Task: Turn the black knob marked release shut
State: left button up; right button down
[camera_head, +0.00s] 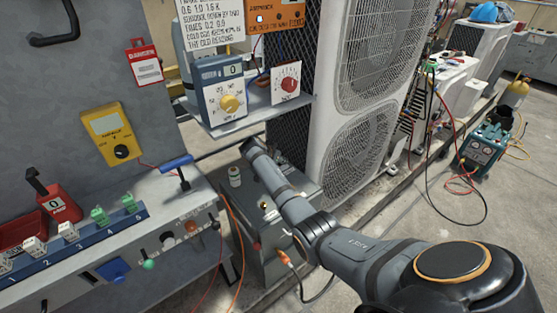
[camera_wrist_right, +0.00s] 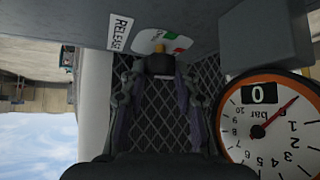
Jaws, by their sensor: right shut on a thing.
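The black knob (camera_wrist_right: 160,65) shows between my fingertips in the right wrist view, with a brass-coloured stem behind it. A white label reading RELEASE (camera_wrist_right: 119,32) is on the grey surface beside it. My right gripper (camera_wrist_right: 161,76) is shut on the knob, one finger on each side. Much of the knob is hidden by the fingers. In the head view my right arm reaches from the lower right to below the shelf with the meters; the knob and fingertips cannot be made out there. My left gripper is not in view.
A round gauge (camera_wrist_right: 268,122) with an orange rim, its display reading 0, is close beside my right gripper. A shelf (camera_head: 245,118) with meters overhangs the wrist. A white condenser (camera_head: 350,110) stands to the right. A grey bench (camera_head: 165,205) stands at left.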

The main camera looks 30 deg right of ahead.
jog(key=c, duration=1)
grip_release()
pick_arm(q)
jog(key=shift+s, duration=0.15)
pick_arm(e)
jog(key=shift+r, duration=0.1)
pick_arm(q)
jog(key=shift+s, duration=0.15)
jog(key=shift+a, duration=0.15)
